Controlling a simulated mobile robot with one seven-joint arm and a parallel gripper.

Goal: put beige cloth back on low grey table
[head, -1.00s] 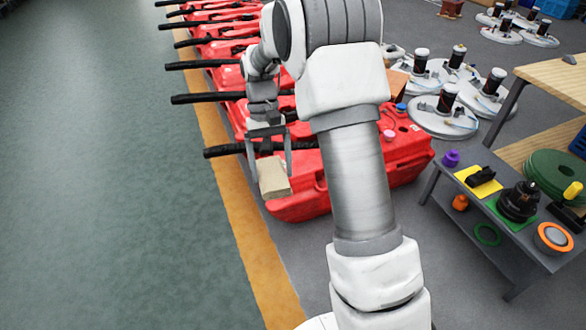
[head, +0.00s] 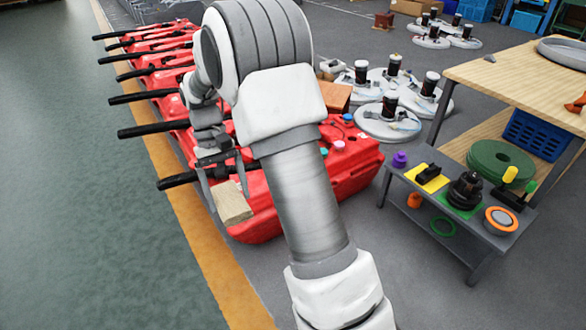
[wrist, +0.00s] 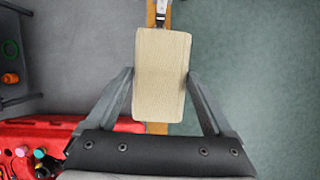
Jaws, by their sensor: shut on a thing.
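My gripper (head: 227,190) is shut on the beige cloth (head: 233,205), a folded, block-like piece. The cloth hangs at the fingertips over the near end of the red tanks. In the wrist view the cloth (wrist: 162,75) sits between the two fingers, with the floor and yellow line beyond it. The low grey table (head: 462,238) stands at the right in the head view, well apart from the gripper. A grey table edge and legs show at the left of the wrist view (wrist: 20,101).
Red tanks (head: 265,215) with black handles stand in a row under my arm. Grey floor between tanks and table is clear.

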